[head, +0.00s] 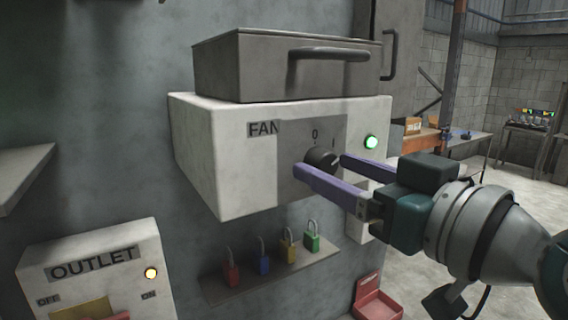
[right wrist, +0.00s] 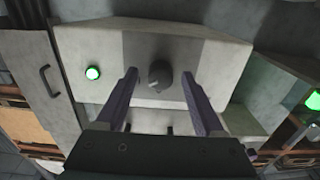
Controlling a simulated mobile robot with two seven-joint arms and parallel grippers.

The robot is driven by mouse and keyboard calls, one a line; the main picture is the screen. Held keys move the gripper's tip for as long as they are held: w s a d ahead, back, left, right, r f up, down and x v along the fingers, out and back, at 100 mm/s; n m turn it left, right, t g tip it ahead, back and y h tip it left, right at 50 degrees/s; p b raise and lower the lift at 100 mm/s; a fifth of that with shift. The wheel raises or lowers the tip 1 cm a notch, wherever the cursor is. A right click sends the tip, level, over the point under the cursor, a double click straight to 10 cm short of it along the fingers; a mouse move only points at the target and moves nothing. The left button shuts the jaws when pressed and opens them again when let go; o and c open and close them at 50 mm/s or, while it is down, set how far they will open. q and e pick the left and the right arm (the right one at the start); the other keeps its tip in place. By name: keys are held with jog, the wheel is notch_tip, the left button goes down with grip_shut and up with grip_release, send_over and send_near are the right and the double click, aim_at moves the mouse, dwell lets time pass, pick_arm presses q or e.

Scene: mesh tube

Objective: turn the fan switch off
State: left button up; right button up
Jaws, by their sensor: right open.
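The fan switch is a black rotary knob (head: 321,157) on a grey plate on the front of a white box (head: 235,175) labelled FAN. Marks "0" and "I" stand above the knob, and a green lamp (head: 371,142) to its right is lit. My right gripper (head: 318,166) is open at the knob in the head view. In the right wrist view the knob (right wrist: 160,74) lies between and just beyond the two purple fingers (right wrist: 160,85), with a gap on each side. I cannot tell whether a finger touches it. My left gripper is not in view.
A grey lidded box (head: 250,68) with a handle sits on top of the fan box. Below is a shelf (head: 262,279) with several coloured padlocks. An OUTLET box (head: 95,270) with a lit amber lamp is at lower left. A red tray (head: 377,303) is below.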

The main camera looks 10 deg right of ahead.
grip_shut()
dwell(0.5)
jog(key=n, duration=0.5)
jog(key=shift+n, duration=0.4)
jog(key=n, duration=0.6)
jog(key=shift+r, duration=0.1)
jog(key=shift+p, duration=0.3)
